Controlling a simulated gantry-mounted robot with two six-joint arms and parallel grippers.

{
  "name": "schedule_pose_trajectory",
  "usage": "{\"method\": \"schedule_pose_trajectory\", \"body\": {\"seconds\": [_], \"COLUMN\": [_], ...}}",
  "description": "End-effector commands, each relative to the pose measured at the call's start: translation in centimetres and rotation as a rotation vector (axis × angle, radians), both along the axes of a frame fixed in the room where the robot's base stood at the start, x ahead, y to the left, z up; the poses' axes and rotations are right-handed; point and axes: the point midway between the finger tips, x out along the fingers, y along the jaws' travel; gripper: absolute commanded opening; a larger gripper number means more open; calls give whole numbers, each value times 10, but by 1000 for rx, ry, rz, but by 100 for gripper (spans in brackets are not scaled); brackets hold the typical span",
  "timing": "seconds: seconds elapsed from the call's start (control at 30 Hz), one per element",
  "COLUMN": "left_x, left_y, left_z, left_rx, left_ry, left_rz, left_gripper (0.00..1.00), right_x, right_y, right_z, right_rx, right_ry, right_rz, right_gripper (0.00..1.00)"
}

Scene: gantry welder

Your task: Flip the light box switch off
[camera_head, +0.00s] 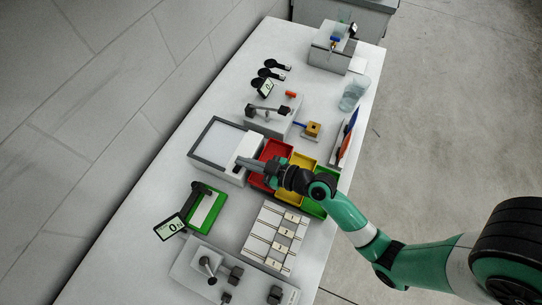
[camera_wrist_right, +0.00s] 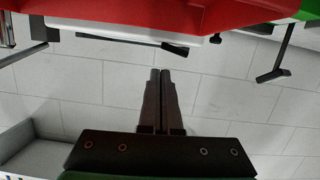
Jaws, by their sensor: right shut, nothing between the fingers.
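The light box (camera_head: 222,143) is a white panel in a dark grey frame, lying in the middle of the table in the head view. My right gripper (camera_head: 239,162) is shut and empty at the light box's lower right side, beside the red bin. I cannot tell whether it touches the box. The switch cannot be made out in the head view, where the gripper covers part of that side. In the right wrist view the shut fingertips (camera_wrist_right: 160,71) point toward a pale edge with a small black knob (camera_wrist_right: 215,38); I cannot tell whether this is the switch. My left gripper is out of view.
Red (camera_head: 275,150), yellow (camera_head: 299,172) and green (camera_head: 314,206) bins stand right of the light box under my right arm. A green scale-like device (camera_head: 207,211) and a slotted tray (camera_head: 272,238) lie nearer. A fixture with a lever (camera_head: 270,117) stands behind.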

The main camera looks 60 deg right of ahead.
Motion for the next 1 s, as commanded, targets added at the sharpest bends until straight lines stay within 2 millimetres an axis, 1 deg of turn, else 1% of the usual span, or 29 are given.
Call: {"method": "schedule_pose_trajectory", "body": {"seconds": [0.03, 0.07, 0.1, 0.13, 0.3, 0.4, 0.5, 0.67, 1.0], "left_x": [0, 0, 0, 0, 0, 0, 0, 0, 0], "left_y": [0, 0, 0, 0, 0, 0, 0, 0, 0], "left_z": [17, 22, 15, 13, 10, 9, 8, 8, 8], "left_rx": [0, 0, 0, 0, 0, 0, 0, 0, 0], "left_ry": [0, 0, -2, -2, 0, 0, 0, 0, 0], "left_rz": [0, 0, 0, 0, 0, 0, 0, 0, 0], "left_gripper": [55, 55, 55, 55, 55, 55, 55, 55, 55], "right_x": [2, 3, -8, -16, -56, -73, -85, -93, -93], "right_y": [-2, -3, -6, -8, -18, -21, -24, -25, -25], "right_z": [21, 29, 21, 21, 31, 36, 39, 42, 42], "right_rx": [-1, -2, 0, -1, 0, -1, -1, -2, -3], "right_ry": [-4, -5, 0, -1, -2, -4, -3, -4, -4], "right_rz": [0, 1, -1, -3, -5, -3, -2, 2, 3], "right_gripper": [0, 0, 0, 0, 0, 0, 0, 0, 0]}}
